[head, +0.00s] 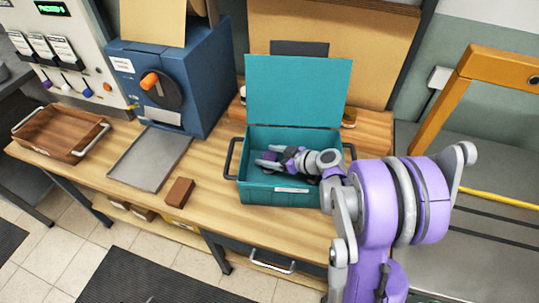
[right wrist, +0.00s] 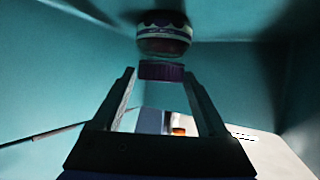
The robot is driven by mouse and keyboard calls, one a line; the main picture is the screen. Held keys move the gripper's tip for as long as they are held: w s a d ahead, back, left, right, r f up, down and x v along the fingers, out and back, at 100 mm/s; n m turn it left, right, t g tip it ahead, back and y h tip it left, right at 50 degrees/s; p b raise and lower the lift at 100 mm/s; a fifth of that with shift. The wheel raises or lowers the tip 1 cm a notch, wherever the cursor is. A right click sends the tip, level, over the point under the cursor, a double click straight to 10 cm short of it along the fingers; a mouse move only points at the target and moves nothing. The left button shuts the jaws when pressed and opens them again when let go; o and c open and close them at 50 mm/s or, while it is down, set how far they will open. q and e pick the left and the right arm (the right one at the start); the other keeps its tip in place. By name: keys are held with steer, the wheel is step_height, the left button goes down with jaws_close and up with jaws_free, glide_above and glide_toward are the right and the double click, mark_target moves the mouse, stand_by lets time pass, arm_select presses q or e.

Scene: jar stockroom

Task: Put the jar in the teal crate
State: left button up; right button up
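The teal crate (head: 262,196) stands on the wooden table with its lid raised at the back. My right arm reaches into it from the right, and my right gripper (head: 264,159) is low inside, pointing left. In the right wrist view the jar (right wrist: 164,40) has a purple lid (right wrist: 162,71) and a banded body, inside teal walls. The right gripper's fingers (right wrist: 160,76) are spread, one on each side of the lid, with narrow gaps beside it. I cannot make out the jar clearly in the head view. My left gripper is not in view.
A brown block (head: 179,191) and a grey tray (head: 122,176) lie left of the crate. A wooden tray with handles (head: 50,146) is farther left. A blue machine (head: 210,85) stands behind. Table space in front of the crate is clear.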

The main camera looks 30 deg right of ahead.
steer(key=shift+o, duration=0.6)
steer(key=shift+r, duration=0.25)
steer(key=p+v, duration=0.1)
steer(key=v, duration=0.6)
steer(key=shift+s+r, duration=0.25)
steer(key=shift+r, duration=0.2)
